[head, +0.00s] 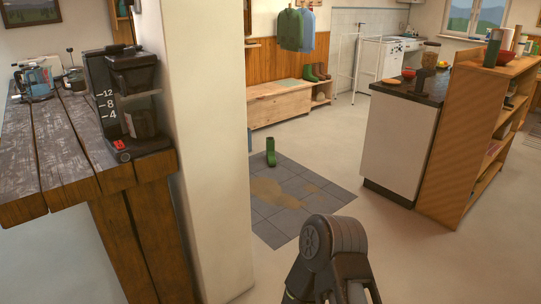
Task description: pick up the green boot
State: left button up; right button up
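A green boot (270,152) stands upright on the floor, at the back edge of a patch of grey tiles (272,231) just past the white wall corner. No gripper is near it. A dark rounded link of one of my arms shows at the bottom middle, well short of the boot. Neither gripper's fingers can be made out in the head view. More boots (315,72) stand on the wooden bench unit by the back wall, and one of them looks greenish.
A white wall corner (197,130) and a wooden table (70,150) with a coffee maker (132,105) block the left. A counter (398,140) and wooden shelf (470,140) stand at the right. A bench (280,103) lies behind. Floor between is clear, with brown stains on the tiles.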

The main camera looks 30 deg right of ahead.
aim_at(272, 161)
jog(key=i+l+z, duration=0.4)
jog(key=i+z, duration=0.45)
jog(key=i+l+z, duration=0.3)
jog(key=i+z, duration=0.55)
jog(key=i, duration=0.25)
jog(key=i+z, duration=0.45)
jog(key=i+j+u, duration=0.1)
jog(key=i+u, duration=0.25)
jog(key=i, duration=0.25)
jog(key=i+l+u, duration=0.1)
jog(key=i+u, duration=0.2)
jog(key=i, duration=0.35)
jog(key=i+l+u, duration=0.35)
jog(key=i, duration=0.25)
jog(key=i+j+u, duration=0.3)
jog(key=i, duration=0.85)
jog(key=i+u, duration=0.35)
jog(key=i, duration=0.8)
jog(key=i+z, duration=0.3)
jog(key=i, duration=1)
